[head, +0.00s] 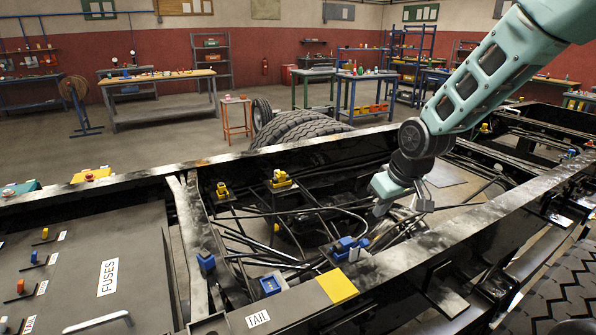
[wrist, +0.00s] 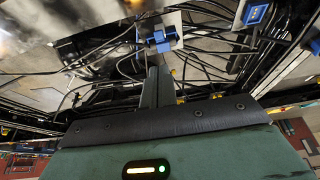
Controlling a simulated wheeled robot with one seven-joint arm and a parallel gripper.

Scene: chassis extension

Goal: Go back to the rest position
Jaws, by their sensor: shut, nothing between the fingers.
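My gripper (head: 382,207) hangs over the black chassis frame (head: 330,153), near the middle of its wiring bay. In the wrist view my gripper (wrist: 158,82) has its fingers together, with nothing between them. A blue connector (wrist: 158,40) on a light plate lies beyond the fingertips in that view. The blue connectors (head: 347,246) in the head view are to the lower left of my gripper. My arm comes in from the upper right and is bent down at the wrist.
Black cables (head: 290,215) run across the bay below my gripper. A grey FUSES panel (head: 75,280) is at the left. A tyre (head: 298,127) and workbenches (head: 160,78) are beyond the frame. The air above the chassis at left is clear.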

